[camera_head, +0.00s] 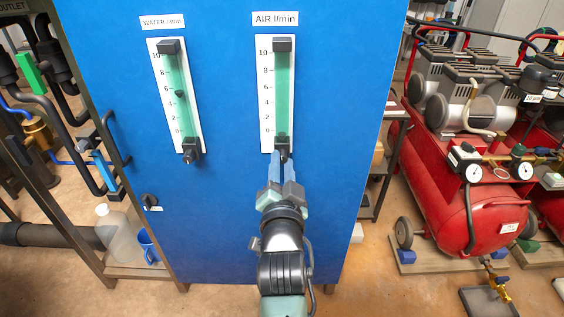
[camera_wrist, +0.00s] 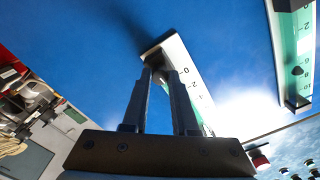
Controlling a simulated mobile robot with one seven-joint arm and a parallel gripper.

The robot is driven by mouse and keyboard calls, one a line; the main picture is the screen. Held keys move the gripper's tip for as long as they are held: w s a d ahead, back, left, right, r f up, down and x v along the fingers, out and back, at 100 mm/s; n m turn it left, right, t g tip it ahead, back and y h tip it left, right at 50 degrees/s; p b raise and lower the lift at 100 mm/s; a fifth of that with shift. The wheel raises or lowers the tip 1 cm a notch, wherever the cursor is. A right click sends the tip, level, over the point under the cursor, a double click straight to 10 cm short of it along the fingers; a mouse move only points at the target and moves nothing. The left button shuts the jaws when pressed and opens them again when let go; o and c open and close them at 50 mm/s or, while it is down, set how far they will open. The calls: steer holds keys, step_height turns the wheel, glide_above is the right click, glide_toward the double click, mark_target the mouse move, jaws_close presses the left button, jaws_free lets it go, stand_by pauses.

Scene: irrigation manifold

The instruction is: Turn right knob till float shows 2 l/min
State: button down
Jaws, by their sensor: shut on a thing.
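The right flowmeter (camera_head: 264,95), labelled AIR l/min, has a white scale from 0 to 10 and a green tube on the blue panel (camera_head: 225,220). Its float is hard to make out; a dark spot sits low in the tube near 0. The right knob (camera_wrist: 159,77) is at the meter's lower end, mostly hidden by my fingers. My gripper (camera_head: 282,158) is shut on this knob. In the wrist view, the two fingers of my gripper (camera_wrist: 160,72) stand on either side of it, and the scale shows upside down behind them.
The left flowmeter (camera_head: 159,72), labelled WATER l/min, has its float (camera_head: 180,93) near mid-scale and its own knob (camera_head: 187,159) below. A small black switch (camera_head: 150,200) is lower left on the panel. A red compressor (camera_head: 470,200) stands at right.

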steer(key=n+p, duration=0.2)
steer(key=n, duration=0.2)
steer(key=shift+r, duration=0.1)
steer(key=n+p, duration=0.2)
steer(key=n, duration=0.3)
steer(key=shift+p, duration=0.3)
stand_by(0.4)
steer(key=c, duration=0.7)
jaws_free()
steer(key=shift+s, duration=0.1)
steer(key=s+p, duration=0.2)
steer(key=s, duration=1)
steer(key=shift+s, duration=0.4)
